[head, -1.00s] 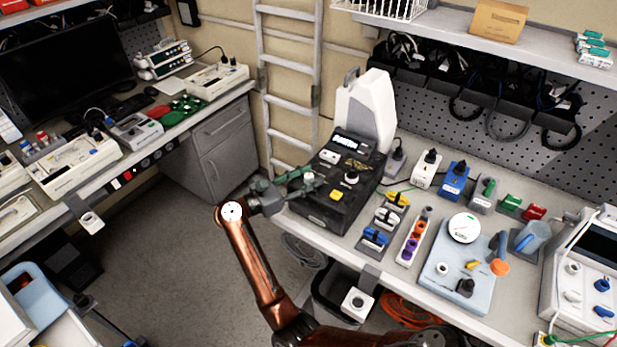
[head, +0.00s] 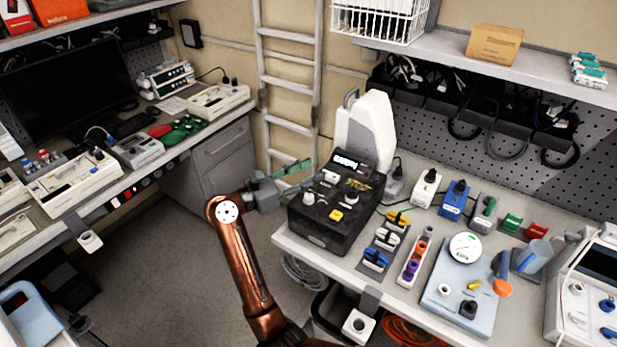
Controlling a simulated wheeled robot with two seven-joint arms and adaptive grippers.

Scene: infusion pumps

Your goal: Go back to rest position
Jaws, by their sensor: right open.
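My right gripper (head: 298,178) is open, with grey body and green fingers, and seems empty. It hangs at the left side of the black pump unit (head: 322,226), near its upper left edge. I cannot tell whether it touches the unit. My copper-coloured right arm rises from the bottom middle to it. The black unit stands at the left end of the right workbench (head: 400,297), with a lit display and a yellow button on top. My left gripper is not in view.
A white container (head: 366,130) stands behind the black unit. Plugs, a power strip (head: 414,257) and a pale blue board with a gauge (head: 455,290) cover the bench. A ladder (head: 290,85) leans behind. The left bench holds a monitor (head: 68,85) and devices. Floor between benches is open.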

